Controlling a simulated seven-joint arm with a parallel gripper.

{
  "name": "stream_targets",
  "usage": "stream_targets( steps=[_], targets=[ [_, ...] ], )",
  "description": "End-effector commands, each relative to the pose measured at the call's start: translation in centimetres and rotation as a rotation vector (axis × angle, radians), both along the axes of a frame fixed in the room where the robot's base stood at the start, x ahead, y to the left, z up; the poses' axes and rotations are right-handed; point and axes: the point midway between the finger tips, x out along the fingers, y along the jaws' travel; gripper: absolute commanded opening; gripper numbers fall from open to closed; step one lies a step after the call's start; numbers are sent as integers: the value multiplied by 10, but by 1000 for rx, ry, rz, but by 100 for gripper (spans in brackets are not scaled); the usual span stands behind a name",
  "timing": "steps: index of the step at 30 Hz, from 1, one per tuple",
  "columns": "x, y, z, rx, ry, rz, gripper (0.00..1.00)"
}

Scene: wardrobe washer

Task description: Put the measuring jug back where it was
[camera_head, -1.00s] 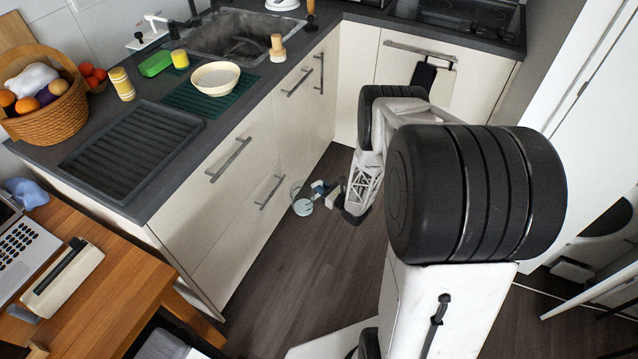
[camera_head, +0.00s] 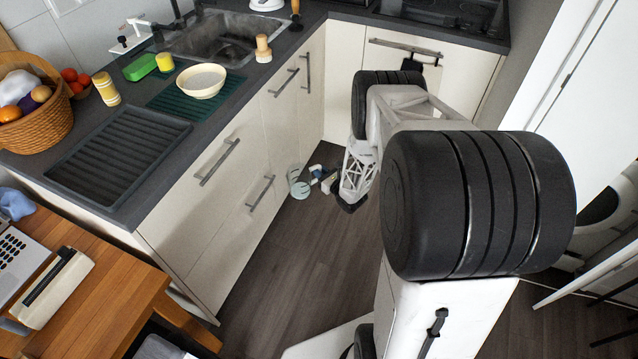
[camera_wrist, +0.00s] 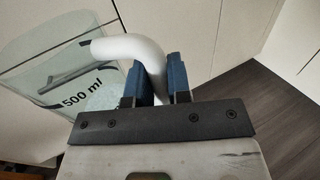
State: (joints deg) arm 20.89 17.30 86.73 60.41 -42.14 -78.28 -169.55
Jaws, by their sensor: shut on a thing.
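The measuring jug (camera_wrist: 60,75) is clear, with "500 ml" printed on its side and a white handle (camera_wrist: 125,48). My gripper (camera_wrist: 158,82) is shut on this handle, with one blue finger on each side of it. In the head view, the jug (camera_head: 298,184) hangs left of my gripper (camera_head: 325,182), in front of the cream lower cabinets. It is small there, and its contents cannot be told.
A sink (camera_head: 220,38) lies behind. A wooden table (camera_head: 105,290) stands lower left. The floor (camera_head: 300,255) between is clear.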

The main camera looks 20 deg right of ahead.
Motion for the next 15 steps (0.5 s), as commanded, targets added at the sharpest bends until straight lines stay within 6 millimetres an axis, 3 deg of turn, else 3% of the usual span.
stream_targets(
  steps=[15],
  targets=[
    [68,-26,116,-1,-6,-136,0]
  ],
)
